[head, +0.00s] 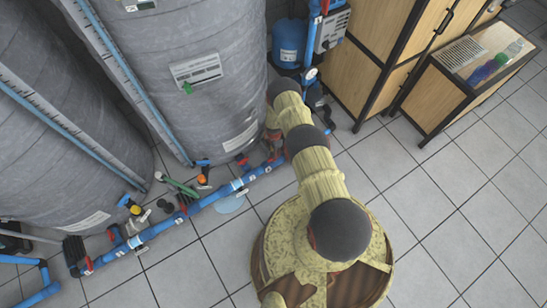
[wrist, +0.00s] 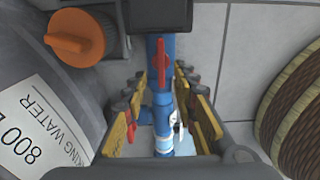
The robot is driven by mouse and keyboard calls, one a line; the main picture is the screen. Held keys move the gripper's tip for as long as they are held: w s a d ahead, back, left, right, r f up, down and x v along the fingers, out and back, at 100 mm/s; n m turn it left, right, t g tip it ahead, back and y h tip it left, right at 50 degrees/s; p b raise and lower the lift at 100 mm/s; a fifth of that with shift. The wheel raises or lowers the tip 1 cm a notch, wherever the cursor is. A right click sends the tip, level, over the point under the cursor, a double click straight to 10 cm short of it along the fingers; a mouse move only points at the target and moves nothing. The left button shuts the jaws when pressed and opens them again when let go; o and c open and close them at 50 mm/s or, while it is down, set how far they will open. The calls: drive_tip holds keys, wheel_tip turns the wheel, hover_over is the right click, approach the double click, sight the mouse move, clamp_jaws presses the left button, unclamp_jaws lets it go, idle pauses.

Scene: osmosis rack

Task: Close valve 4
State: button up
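My gripper (wrist: 161,88) is open in the wrist view, its two yellow-padded fingers apart on either side of a blue pipe (wrist: 162,108). A red valve handle (wrist: 161,60) shows between and just beyond the fingertips, lying along the pipe. I cannot tell whether a finger touches it. Another red part (wrist: 131,131) shows by the left finger. In the head view my arm hides most of the gripper, near the blue pipe run (head: 215,196) at the tank's foot. I cannot read a number marking valve 4 in either view.
Large grey tanks (head: 190,75) stand close behind the pipes. An orange knob (wrist: 75,37) is left of the fingers. A blue canister (head: 289,45) and a wooden cabinet (head: 362,62) stand at the back. The tiled floor (head: 470,190) at right is clear.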

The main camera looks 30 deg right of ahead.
wheel_tip(320, 180, down, 7)
drive_tip(key=b, duration=0.2)
drive_tip(key=shift+b, duration=0.4)
drive_tip(key=shift+s, duration=0.1)
drive_tip(key=shift+c, duration=0.7)
clamp_jaws()
